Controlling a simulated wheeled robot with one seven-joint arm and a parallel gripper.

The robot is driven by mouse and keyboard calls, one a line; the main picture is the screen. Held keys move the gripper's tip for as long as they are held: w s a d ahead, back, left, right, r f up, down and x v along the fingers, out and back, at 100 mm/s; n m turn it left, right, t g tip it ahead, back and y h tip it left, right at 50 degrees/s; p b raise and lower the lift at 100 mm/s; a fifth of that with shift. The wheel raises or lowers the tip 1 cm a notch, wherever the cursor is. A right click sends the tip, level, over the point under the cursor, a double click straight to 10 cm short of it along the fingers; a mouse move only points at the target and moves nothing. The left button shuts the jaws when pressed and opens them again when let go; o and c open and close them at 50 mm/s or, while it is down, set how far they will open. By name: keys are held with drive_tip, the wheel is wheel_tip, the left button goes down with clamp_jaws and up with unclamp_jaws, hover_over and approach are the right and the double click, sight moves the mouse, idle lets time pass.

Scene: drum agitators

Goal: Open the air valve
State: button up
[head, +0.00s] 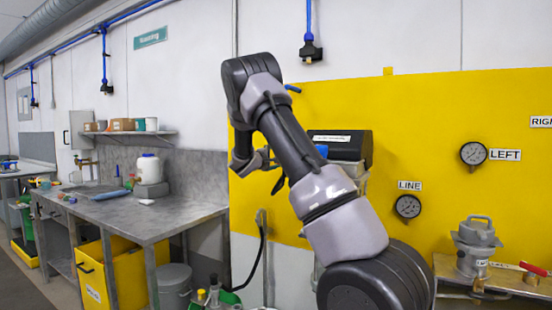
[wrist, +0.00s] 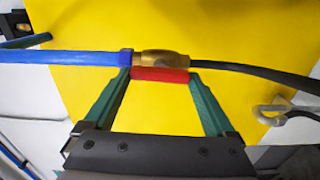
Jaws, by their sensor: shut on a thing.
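In the wrist view, the air valve has a brass body (wrist: 160,57) with a red handle (wrist: 160,75) lying along it. A blue pipe (wrist: 65,56) meets it on the left and a black hose (wrist: 255,72) leaves on the right. My gripper (wrist: 160,82) has its teal fingers at the two ends of the red handle and is shut on it. In the head view my raised arm hides the fingertips and this valve.
A yellow wall panel (head: 430,120) stands behind the arm. Gauges labelled LINE (head: 407,206) and LEFT (head: 473,154) hang on it. A grey lidded device (head: 478,246) and another red handle (head: 533,268) are at the right. A grey workbench (head: 120,212) stands at the left.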

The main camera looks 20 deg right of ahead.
drive_tip(key=shift+f+n, duration=0.1)
drive_tip(key=shift+n, duration=0.2)
drive_tip(key=o, duration=1.1)
drive_tip(key=shift+c, duration=0.2)
drive_tip(key=shift+a, duration=0.1)
drive_tip(key=v, duration=1)
drive_tip(key=shift+s+a, duration=0.3)
drive_tip(key=shift+a, duration=0.1)
